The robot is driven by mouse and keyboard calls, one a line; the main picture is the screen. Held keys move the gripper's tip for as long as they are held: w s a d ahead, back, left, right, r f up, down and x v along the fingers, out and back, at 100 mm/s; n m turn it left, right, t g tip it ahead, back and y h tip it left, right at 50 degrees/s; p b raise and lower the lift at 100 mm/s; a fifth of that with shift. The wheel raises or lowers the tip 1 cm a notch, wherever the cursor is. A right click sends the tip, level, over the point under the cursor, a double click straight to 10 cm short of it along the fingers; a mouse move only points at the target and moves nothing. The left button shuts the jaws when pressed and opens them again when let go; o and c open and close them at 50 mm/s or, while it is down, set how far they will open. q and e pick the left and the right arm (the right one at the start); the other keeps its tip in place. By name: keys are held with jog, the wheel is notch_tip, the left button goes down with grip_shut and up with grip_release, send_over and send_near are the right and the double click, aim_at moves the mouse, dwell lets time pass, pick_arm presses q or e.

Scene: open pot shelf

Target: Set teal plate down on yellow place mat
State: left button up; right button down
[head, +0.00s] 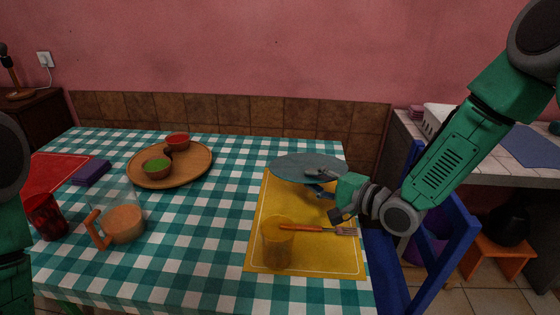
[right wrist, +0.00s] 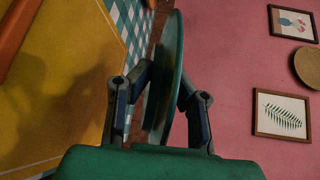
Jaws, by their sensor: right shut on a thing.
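The teal plate (head: 300,164) is held by its near right edge in my right gripper (head: 330,187). In the head view it hangs over the far end of the yellow place mat (head: 306,258) and looks roughly level. In the right wrist view the plate (right wrist: 170,75) shows edge-on between the two fingers (right wrist: 163,95), with the mat (right wrist: 65,70) to the left and a gap between them. The far part of the mat is hidden by the plate and gripper. At the left edge of the head view part of my left arm shows, but its gripper is not in view.
A yellow cup (head: 277,246) and an orange-handled fork (head: 310,229) are on the mat's near half. A wooden tray (head: 190,172) with bowls, a glass pitcher (head: 124,222), a red cup (head: 46,217) and a purple item (head: 91,172) are left. A blue chair (head: 446,245) stands right.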

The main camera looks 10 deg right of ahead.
jog(key=shift+w+d+r, duration=0.1)
jog(key=shift+w+d, duration=0.1)
jog(key=shift+d, duration=0.1)
jog(key=shift+s+d+f+b, duration=0.15)
jog(key=shift+d+f+b, duration=0.15)
jog(key=shift+d, duration=0.45)
jog(key=b, duration=0.5)
send_over(311, 218)
jog(key=a, duration=0.1)
notch_tip(311, 218, down, 5)
jog(key=shift+d+f+b, duration=0.4)
jog(key=shift+d+f, duration=0.65)
jog(key=shift+f, duration=0.15)
jog(key=shift+d+f, duration=0.1)
jog(key=shift+f, duration=0.15)
jog(key=shift+a+r, duration=0.1)
jog(key=shift+a, duration=0.85)
jog(key=shift+d+f, duration=0.3)
jog(key=shift+d, duration=0.5)
jog(key=c, duration=1.6)
grip_release()
jog(key=shift+c, duration=0.2)
jog(key=shift+o, duration=1.1)
jog(key=shift+a, duration=0.45)
pick_arm(q)
notch_tip(311, 218, down, 6)
jog(key=shift+d, duration=0.35)
pick_arm(e)
jog(key=shift+a, duration=0.1)
